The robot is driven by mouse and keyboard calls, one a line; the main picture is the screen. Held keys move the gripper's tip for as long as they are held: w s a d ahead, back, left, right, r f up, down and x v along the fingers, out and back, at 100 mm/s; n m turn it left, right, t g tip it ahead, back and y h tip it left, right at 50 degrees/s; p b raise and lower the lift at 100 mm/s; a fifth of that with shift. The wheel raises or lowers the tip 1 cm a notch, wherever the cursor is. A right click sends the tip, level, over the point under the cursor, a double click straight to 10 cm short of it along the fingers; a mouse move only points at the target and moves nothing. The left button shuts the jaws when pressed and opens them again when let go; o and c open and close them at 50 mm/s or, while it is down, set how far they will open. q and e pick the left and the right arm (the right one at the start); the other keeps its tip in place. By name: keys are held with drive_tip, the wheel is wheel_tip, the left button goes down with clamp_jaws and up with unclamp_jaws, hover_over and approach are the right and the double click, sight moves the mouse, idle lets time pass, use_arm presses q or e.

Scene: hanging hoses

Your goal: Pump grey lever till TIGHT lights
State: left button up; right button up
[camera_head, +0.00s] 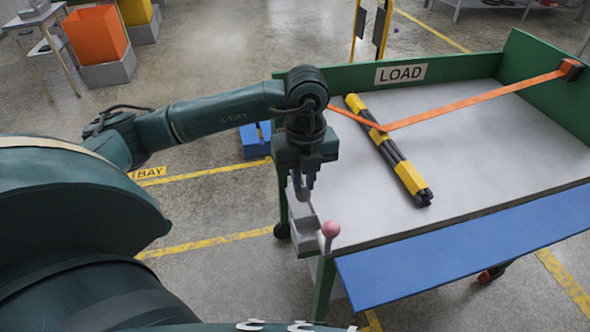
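My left gripper (304,190) points down at the left edge of the green cart, just above a grey stepped fitting (304,232) that looks like the ratchet with the grey lever. The fingers overlap the grey part in this view, so I cannot tell whether they are closed on it. A pink ball on a short stem (330,230) stands just right of the fitting. No TIGHT lettering is readable. An orange strap (470,104) runs from the black anchor (571,70) across a black and yellow bar (392,153) toward the gripper side. My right gripper is not in view.
The cart has a grey bed (465,150), green walls with a LOAD sign (400,74), and a blue front panel (465,250). A blue box (255,139) sits on the floor behind my arm. An orange bin (97,36) stands at the back left.

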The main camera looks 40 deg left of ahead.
sight(304, 191)
use_arm(q)
drive_tip(key=shift+s+d+f+b, duration=0.15)
drive_tip(key=shift+f+b, duration=0.25)
drive_tip(key=shift+f, duration=0.45)
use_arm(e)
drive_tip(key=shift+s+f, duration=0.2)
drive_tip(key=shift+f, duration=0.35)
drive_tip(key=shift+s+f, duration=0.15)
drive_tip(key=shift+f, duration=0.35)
use_arm(q)
drive_tip(key=shift+f+b, duration=0.9)
drive_tip(key=shift+f, duration=0.15)
drive_tip(key=shift+r+p, duration=2.15)
drive_tip(key=shift+r, duration=0.7)
drive_tip(key=shift+w+a+r+p, duration=0.25)
drive_tip(key=shift+r+p, duration=0.1)
drive_tip(key=shift+r, duration=0.2)
drive_tip(key=shift+w+a+r+p, duration=0.2)
drive_tip(key=shift+r+p, duration=0.1)
drive_tip(key=shift+r, duration=0.2)
drive_tip(key=shift+w+a+r+p, duration=0.15)
drive_tip(key=shift+a+r+p, duration=0.15)
drive_tip(key=shift+r, duration=0.25)
drive_tip(key=shift+w+a+r, duration=0.15)
drive_tip(key=shift+w+r, duration=0.05)
drive_tip(key=shift+r, duration=0.25)
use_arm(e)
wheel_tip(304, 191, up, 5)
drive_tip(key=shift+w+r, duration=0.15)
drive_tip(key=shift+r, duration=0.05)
